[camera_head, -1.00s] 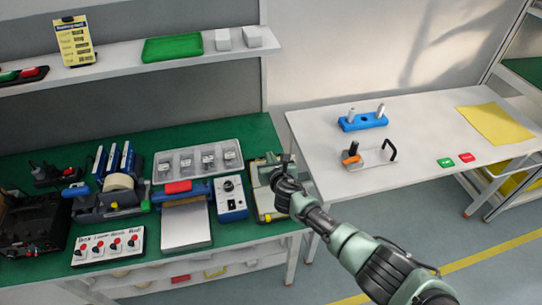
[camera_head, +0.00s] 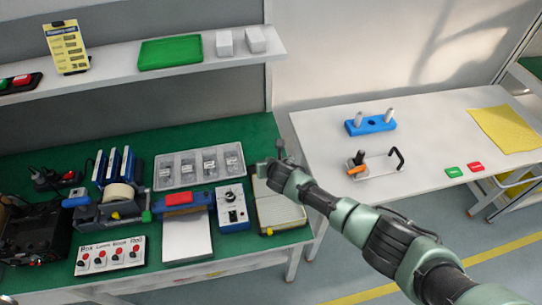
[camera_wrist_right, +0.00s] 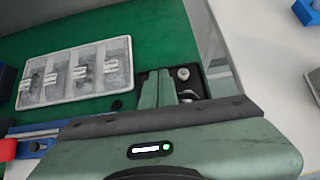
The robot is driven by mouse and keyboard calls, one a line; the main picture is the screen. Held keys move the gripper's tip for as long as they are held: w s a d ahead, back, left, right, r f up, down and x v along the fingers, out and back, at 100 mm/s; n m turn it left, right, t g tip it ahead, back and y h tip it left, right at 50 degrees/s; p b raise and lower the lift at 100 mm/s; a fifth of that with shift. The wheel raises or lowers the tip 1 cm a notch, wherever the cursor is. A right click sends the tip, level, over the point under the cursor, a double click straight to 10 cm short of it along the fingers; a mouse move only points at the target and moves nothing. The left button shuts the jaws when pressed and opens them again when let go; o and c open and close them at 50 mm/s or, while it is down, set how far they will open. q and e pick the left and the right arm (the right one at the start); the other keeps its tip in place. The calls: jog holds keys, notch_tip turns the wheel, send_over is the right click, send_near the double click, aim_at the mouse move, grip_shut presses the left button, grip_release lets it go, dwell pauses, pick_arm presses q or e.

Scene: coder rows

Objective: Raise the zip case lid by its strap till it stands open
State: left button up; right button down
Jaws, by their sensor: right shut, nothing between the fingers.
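A flat case with a pale beige top and yellowish edges (camera_head: 281,211) lies at the right end of the green bench, right of the blue-and-white box. I take it to be the zip case. Its rear part is hidden by my right arm, and I cannot make out the strap. My right gripper (camera_head: 274,163) is over the back of the case. In the wrist view its grey-green fingers (camera_wrist_right: 155,88) are together, with nothing seen between them. Beside them is a dark recess (camera_wrist_right: 203,84) with a pale round part; I cannot tell whether it belongs to the case. My left gripper is out of view.
A clear-lidded parts tray (camera_head: 198,181) and a blue-and-white switch box (camera_head: 232,212) stand left of the case. A white table (camera_head: 330,126) adjoins on the right, with a blue peg block (camera_head: 371,124). A shelf (camera_head: 110,82) overhangs the bench.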

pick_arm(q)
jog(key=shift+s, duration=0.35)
pick_arm(e)
jog(key=shift+s, duration=0.1)
jog(key=shift+r, duration=0.15)
